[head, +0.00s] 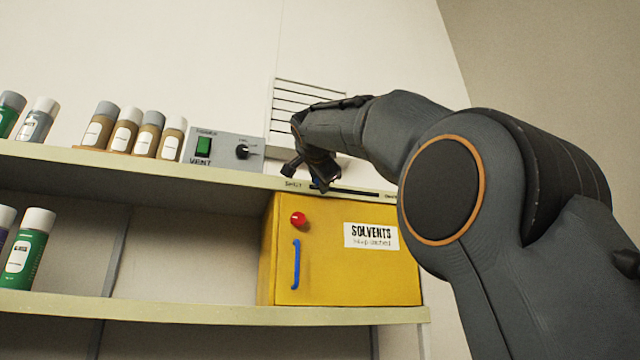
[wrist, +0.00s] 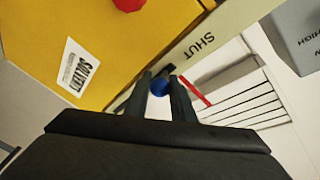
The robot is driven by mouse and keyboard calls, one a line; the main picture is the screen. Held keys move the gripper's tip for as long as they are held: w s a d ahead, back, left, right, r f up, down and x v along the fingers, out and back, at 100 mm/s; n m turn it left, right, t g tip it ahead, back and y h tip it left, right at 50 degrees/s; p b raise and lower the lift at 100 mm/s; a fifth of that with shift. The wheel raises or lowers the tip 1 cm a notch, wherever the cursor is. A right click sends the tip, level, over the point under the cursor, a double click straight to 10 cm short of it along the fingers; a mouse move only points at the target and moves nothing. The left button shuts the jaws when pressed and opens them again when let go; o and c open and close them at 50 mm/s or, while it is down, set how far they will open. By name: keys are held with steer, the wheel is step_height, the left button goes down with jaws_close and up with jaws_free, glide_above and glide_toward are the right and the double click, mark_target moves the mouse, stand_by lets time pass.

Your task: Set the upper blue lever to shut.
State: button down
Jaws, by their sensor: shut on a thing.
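The upper blue lever (wrist: 159,88) is a round blue knob between my gripper's fingers in the wrist view. In the head view only a bit of blue (head: 316,184) shows below the fingertips. The lever stands in a dark slot (head: 355,191) along the upper shelf's front edge, near the end marked SHUT (head: 293,184). The SHUT lettering (wrist: 199,46) is also large in the wrist view. My gripper (head: 314,180) reaches down from the right and is shut on the lever; its fingers (wrist: 166,90) hide part of the knob and slot.
Below the slot is a yellow solvents cabinet (head: 350,275) with a red knob (head: 298,219) and a lower blue handle (head: 295,265). A grey vent box (head: 223,150) stands left of my gripper, and a slatted grille (head: 300,98) is behind. Several bottles line the shelf.

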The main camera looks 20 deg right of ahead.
steer(key=c, duration=1.5)
jaws_free()
steer(key=shift+a, duration=0.3)
steer(key=shift+d, duration=0.15)
steer(key=shift+s, duration=0.1)
steer(key=shift+s+b, duration=0.3)
steer(key=b+v, duration=0.3)
steer(key=v, duration=0.4)
